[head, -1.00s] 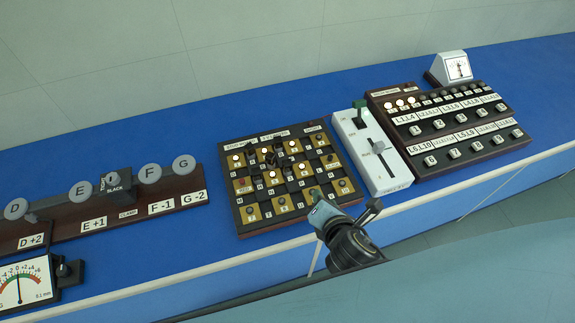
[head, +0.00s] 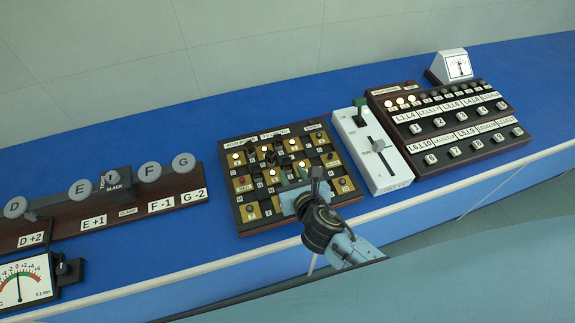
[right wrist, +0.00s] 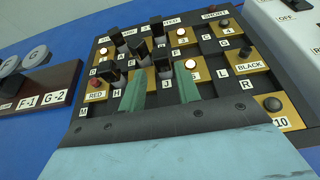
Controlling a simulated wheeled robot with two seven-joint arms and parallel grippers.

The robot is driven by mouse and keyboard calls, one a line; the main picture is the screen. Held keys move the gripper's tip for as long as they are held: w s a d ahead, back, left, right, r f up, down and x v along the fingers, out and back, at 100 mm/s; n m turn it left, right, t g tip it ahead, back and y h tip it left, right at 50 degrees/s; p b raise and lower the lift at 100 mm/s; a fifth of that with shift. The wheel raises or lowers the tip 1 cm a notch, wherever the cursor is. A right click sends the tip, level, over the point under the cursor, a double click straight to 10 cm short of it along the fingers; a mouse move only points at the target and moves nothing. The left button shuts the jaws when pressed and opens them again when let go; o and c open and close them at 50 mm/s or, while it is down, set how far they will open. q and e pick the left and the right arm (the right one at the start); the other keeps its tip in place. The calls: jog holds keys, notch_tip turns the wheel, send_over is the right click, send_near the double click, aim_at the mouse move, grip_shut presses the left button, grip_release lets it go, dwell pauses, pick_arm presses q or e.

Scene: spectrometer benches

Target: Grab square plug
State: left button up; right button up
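The checkered plugboard (head: 241,214) lies on the blue bench, with several upright dark square-headed plugs on its middle and far part. In the right wrist view, one black plug (right wrist: 162,63) stands just beyond the gap between my fingers, and others, such as a plug (right wrist: 110,73) to the left, stand around it. I cannot tell which one is the square plug. My right gripper (head: 293,176) is over the near part of the board. Its two green fingers, also in the right wrist view (right wrist: 160,88), are apart, with nothing held between them. My left gripper is not in view.
A white switch box (head: 386,182) stands right of the board, with a dark button panel (head: 470,143) beyond it. Lettered dials on a brown base (head: 130,217) and a meter (head: 22,283) are at left. Blue bench is clear between dials and board.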

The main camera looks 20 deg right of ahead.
aim_at(289, 166)
jog(key=x, duration=0.5)
jog(key=shift+w+d+r, duration=0.1)
jog(key=shift+r, duration=0.05)
jog(key=shift+c, duration=0.2)
grip_shut()
